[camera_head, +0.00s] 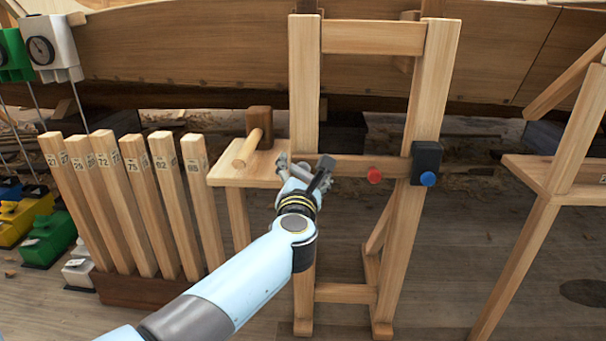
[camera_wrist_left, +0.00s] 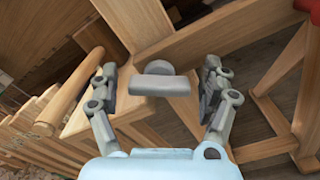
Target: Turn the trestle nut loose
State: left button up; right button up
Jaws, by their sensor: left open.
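The trestle nut (camera_wrist_left: 160,86) is a grey wing nut with a flat crossbar and a round hub, in the middle of the left wrist view. It sits against the wooden trestle (camera_head: 427,85). My left gripper (camera_head: 304,166) is at the trestle's left post in the head view. Its fingers are open, one on each side of the nut, and look clear of it in the left wrist view (camera_wrist_left: 158,72). In the head view the gripper largely hides the nut. My right gripper is not in view.
A red knob (camera_head: 374,175) and a blue knob (camera_head: 428,179) on a dark block (camera_head: 426,158) are right of the gripper. A wooden mallet (camera_head: 258,128) lies on a small shelf (camera_head: 228,177) at left. Numbered wooden staves (camera_head: 143,205) stand further left.

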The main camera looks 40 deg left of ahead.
pick_arm(q)
jog(key=shift+c, duration=0.2)
jog(key=c, duration=1.1)
jog(key=shift+c, duration=0.2)
